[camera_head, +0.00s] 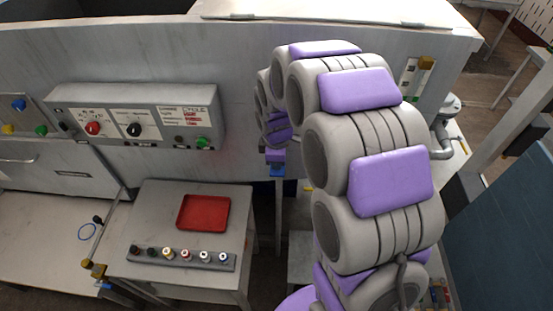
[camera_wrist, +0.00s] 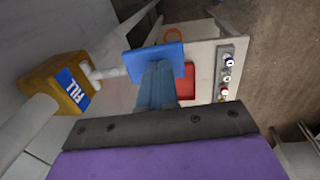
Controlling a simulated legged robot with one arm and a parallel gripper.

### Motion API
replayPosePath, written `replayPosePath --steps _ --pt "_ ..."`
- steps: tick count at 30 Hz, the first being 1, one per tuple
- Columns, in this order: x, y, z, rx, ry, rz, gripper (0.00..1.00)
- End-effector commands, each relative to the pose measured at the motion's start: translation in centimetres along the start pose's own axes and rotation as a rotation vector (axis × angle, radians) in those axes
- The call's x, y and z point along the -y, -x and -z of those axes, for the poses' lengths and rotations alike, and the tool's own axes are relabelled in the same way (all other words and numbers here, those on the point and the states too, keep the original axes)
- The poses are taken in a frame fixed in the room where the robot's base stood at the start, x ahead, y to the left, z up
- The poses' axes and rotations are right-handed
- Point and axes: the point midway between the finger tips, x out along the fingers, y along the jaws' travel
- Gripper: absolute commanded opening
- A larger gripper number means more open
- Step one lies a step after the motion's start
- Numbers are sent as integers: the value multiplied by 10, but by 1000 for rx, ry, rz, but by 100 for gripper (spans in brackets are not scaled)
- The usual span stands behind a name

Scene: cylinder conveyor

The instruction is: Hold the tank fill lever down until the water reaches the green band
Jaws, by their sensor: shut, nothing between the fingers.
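The yellow valve block marked FILL (camera_wrist: 62,84) sits on a pale pipe at the left of the wrist view. A short white lever (camera_wrist: 108,73) sticks out from it toward my blue fingertips. My gripper (camera_wrist: 156,60) is shut and empty, its tip beside the lever's end; I cannot tell whether they touch. In the head view my gripper (camera_head: 276,170) shows small, pointing down beyond my arm. An upright gauge (camera_head: 409,79) with a green mark and a yellow top stands right of my arm. Its water level is too small to read. The fill valve is hidden in the head view.
A grey control panel (camera_head: 135,118) with knobs is on the left wall. A small table (camera_head: 160,200) holds a red tray (camera_head: 203,212) and a rack with several pegs (camera_head: 180,258). A blue panel (camera_head: 505,225) stands at the right.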

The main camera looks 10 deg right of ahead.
Motion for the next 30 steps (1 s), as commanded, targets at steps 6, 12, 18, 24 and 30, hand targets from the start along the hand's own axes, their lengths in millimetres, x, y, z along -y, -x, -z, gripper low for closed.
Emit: replayPosePath --steps 6,12,18,24,30 --pt "5 -13 0 1 2 -120 0" --pt "6 -20 0 2 3 -188 0" --pt "5 -22 0 2 1 -212 0" --pt "6 -23 0 2 1 -213 0" --pt "6 -24 0 3 1 -211 0"
